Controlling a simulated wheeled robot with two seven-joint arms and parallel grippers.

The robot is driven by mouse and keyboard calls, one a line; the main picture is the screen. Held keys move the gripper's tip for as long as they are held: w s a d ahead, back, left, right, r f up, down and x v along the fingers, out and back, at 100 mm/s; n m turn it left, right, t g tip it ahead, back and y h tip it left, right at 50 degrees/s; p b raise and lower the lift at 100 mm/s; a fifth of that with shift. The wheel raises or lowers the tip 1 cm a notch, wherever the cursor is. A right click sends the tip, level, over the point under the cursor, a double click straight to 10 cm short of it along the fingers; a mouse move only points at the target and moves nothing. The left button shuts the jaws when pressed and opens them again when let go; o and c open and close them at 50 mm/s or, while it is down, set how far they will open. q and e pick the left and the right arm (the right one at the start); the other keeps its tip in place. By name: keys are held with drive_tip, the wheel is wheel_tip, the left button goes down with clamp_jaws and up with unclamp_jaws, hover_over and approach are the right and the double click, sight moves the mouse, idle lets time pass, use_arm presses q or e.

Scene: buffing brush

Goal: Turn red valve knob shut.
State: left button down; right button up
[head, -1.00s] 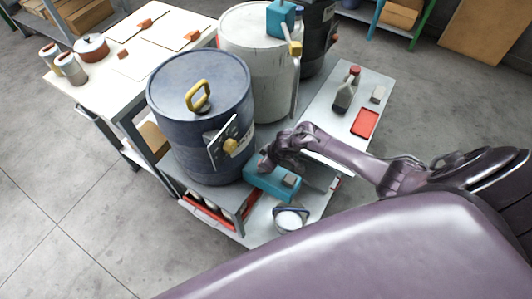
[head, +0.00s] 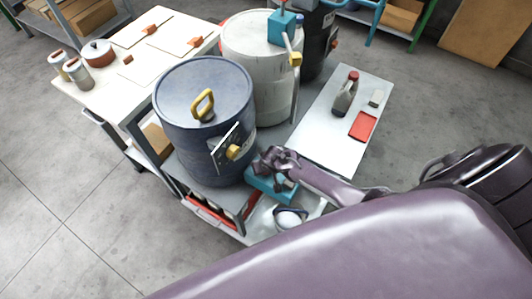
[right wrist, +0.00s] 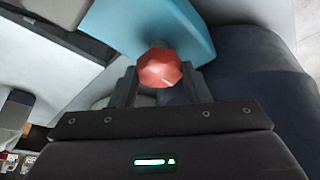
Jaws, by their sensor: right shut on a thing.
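The red valve knob (right wrist: 160,69) is a faceted red piece in the right wrist view. It sits beside a teal body (right wrist: 150,25), which also shows low beside the blue drum in the head view (head: 262,190). My right gripper (right wrist: 160,82) has one dark finger on each side of the knob and is shut on it. In the head view my right gripper (head: 262,166) reaches the teal body from the right, and the knob is hidden there. My left gripper is not in view.
The blue drum (head: 190,120) with a yellow handle stands left of my right gripper. A white drum (head: 262,85) stands behind. A white bucket (head: 288,219) is close in front.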

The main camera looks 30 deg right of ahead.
drive_tip(key=shift+w+r, duration=0.1)
idle(0.4)
drive_tip(key=o, duration=1)
drive_tip(key=shift+c, duration=0.2)
drive_tip(key=p+v, duration=0.1)
drive_tip(key=v, duration=0.6)
drive_tip(key=shift+r, duration=0.3)
